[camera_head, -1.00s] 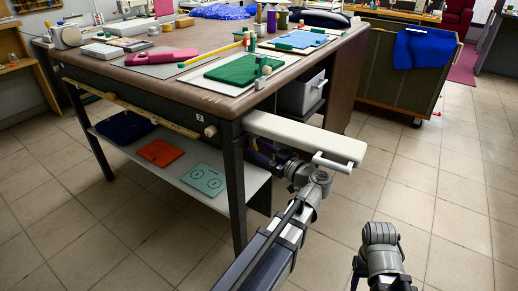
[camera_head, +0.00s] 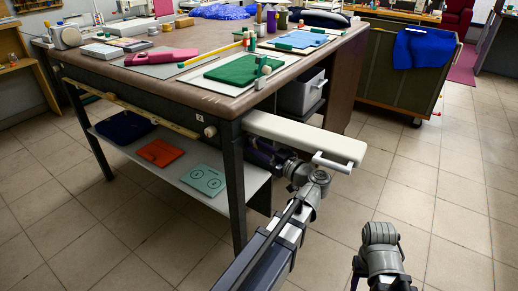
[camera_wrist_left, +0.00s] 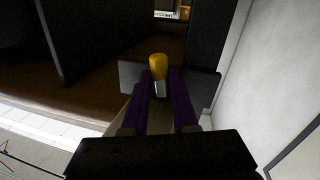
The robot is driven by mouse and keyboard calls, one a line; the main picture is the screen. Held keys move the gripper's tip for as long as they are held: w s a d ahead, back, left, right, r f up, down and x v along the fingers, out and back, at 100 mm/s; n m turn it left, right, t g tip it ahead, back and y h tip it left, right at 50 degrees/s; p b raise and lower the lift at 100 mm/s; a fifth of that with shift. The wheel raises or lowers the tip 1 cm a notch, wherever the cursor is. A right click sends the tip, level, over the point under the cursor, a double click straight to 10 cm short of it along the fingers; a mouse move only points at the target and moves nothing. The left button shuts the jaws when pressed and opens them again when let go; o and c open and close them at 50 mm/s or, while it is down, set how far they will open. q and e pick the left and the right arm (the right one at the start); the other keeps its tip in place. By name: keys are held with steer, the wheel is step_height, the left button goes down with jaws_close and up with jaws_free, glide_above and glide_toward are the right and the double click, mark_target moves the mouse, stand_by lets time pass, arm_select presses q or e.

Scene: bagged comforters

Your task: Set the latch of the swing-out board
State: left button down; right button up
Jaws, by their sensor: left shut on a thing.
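The swing-out board (camera_head: 305,138) is a pale flat slab with a white handle (camera_head: 332,163) at its outer end. It sticks out from the table's near right corner. My left gripper (camera_head: 262,153) is below the board, partly hidden by it and by my own wrist. In the left wrist view its purple fingers (camera_wrist_left: 160,88) are shut on the latch (camera_wrist_left: 158,67), a yellow-capped knob with a metal stem. The latch does not show in the head view.
The table's dark leg (camera_head: 233,185) stands just left of my left gripper. A lower shelf (camera_head: 225,170) holds folded pieces. A grey bin (camera_head: 300,95) sits under the tabletop behind the board. Tiled floor to the right is clear up to a large cart (camera_head: 405,85).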

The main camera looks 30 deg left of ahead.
arm_select(q)
steer(key=shift+w+r+n+g+y+b, duration=0.3)
steer(key=shift+w+n+g+y+b, duration=0.15)
steer(key=shift+n, duration=2.45)
steer(key=shift+w+r+n+g+y+b, duration=0.3)
steer(key=shift+n+g+y+b, duration=0.1)
steer(key=shift+n, duration=2.5)
steer(key=shift+w+r+n+g+y+b, duration=0.25)
steer(key=shift+w+n+g+y+b, duration=0.2)
steer(key=shift+n, duration=2.75)
steer(key=c, duration=1)
jaws_free()
steer(key=shift+d, duration=0.1)
